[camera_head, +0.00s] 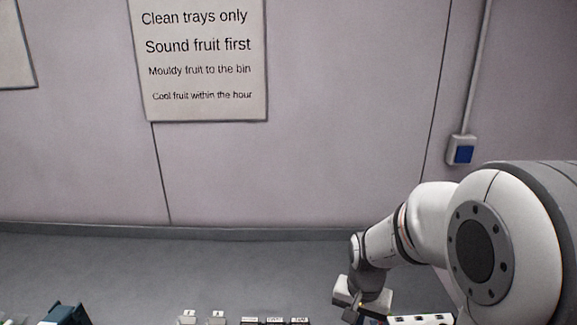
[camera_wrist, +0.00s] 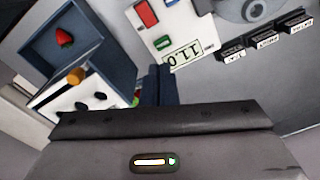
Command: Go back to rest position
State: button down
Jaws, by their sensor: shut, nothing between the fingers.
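My gripper (camera_head: 362,303) hangs at the end of my arm at the lower right of the head view, low near the picture's bottom edge. In the wrist view its two dark fingers (camera_wrist: 158,84) are together at the centre, with nothing between them.
In the wrist view a blue-grey tray (camera_wrist: 112,42) holds a red strawberry (camera_wrist: 64,37). A white rack with dark holes (camera_wrist: 68,101) and an orange piece (camera_wrist: 76,76) are nearby. Several labelled dark blocks (camera_wrist: 265,42) stand right. A wall sign (camera_head: 200,60) and switch (camera_head: 462,150) are behind.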

jog(key=s+r+n+t+b, duration=0.1)
jog(key=s+r+n, duration=0.1)
jog(key=s+r, duration=0.2)
jog(key=s+r+n+t+b, duration=0.1)
jog(key=s+r+n, duration=0.2)
jog(key=s, duration=0.6)
jog(key=shift+r+t+b, duration=0.35)
jog(key=shift+r+t, duration=0.05)
jog(key=shift+r, duration=0.4)
dwell(1.0)
